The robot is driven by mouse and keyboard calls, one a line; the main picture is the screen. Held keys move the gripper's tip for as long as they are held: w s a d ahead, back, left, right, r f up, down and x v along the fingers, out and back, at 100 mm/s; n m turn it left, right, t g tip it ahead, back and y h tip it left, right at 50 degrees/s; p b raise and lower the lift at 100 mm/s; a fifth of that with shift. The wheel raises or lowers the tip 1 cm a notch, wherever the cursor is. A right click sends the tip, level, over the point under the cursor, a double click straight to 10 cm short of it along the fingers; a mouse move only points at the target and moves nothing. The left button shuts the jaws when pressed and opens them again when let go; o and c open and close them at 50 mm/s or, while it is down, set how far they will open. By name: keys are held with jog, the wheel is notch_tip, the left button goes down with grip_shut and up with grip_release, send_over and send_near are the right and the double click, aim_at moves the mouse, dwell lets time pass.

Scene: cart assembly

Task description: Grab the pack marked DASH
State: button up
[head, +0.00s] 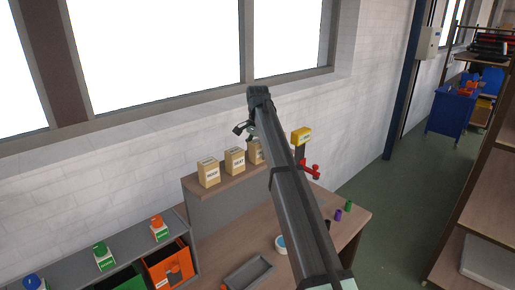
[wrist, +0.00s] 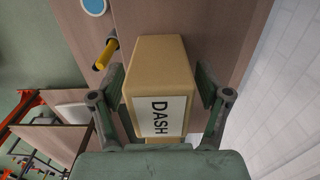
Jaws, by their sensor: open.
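The pack marked DASH (wrist: 160,65) is a tan box with a white label. In the wrist view it sits between the two fingers of my gripper (wrist: 160,86), one finger on each side. The fingers are open, and a small gap shows on the right side; I cannot tell whether the left finger touches. In the head view my gripper (head: 246,130) is above the right end of the raised shelf. A tan pack (head: 254,154) stands just below it, partly hidden by my arm, its label unreadable there.
Two similar tan packs, one on the left (head: 208,173) and one in the middle (head: 235,161), stand along the shelf (head: 222,186). A yellow-topped item (head: 301,136) and a red item (head: 311,170) are to the right. The white wall (head: 150,135) is close behind.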

jog(key=shift+f, duration=0.3)
jog(key=c, duration=1.3)
jog(key=shift+c, duration=0.2)
jog(key=shift+r, duration=0.2)
